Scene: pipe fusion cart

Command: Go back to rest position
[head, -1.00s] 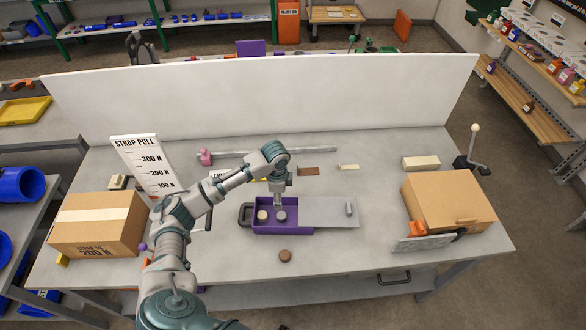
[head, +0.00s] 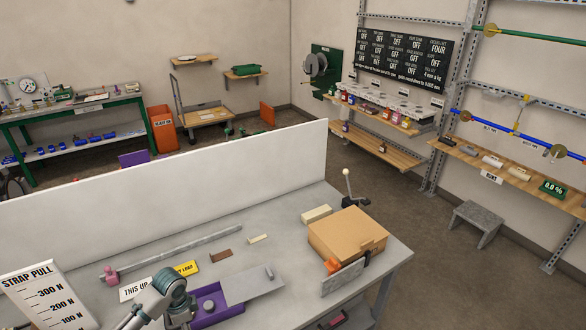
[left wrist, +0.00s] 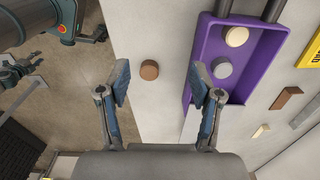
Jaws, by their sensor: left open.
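My left gripper (left wrist: 160,74) is open in the left wrist view, with nothing between its fingers. Its fingers point toward the table. A brown disc (left wrist: 149,70) lies on the table beside the purple tray (left wrist: 258,81). A cream disc (left wrist: 236,36) and a grey disc (left wrist: 222,68) are in the tray. The right finger overlaps the tray's edge in that view; I cannot tell the gap. In the head view my left arm stands at the bottom edge, in front of the purple tray (head: 222,318), and its fingers cannot be made out.
A cardboard box (head: 345,236) stands at the table's right end, with a lever (head: 349,186) behind it. A white panel (head: 190,178) runs along the back. A STRAP PULL board (head: 45,295) stands at the left. A yellow label (head: 186,268) lies behind the tray.

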